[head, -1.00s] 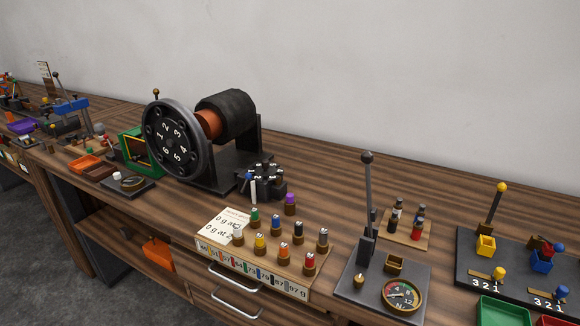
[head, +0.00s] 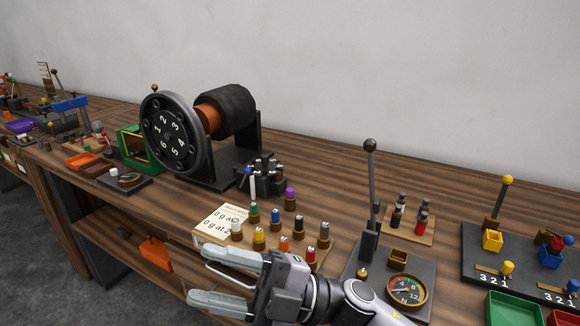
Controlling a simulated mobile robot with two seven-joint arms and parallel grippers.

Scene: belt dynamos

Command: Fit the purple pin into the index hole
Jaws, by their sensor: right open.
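A black wheel (head: 170,135) with white numbers and small holes is mounted on the machine at the back; I cannot tell which hole is the index hole. My right gripper (head: 222,279) is open and empty in front of the rack, its fingers pointing left. My left gripper is not in view.
A dark block with several pins (head: 262,179) stands behind the rack. To the right are a plate with a tall black lever (head: 371,190) and a round dial (head: 406,290), and a small wooden board (head: 408,232) with pins. Bare bench lies right of the machine.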

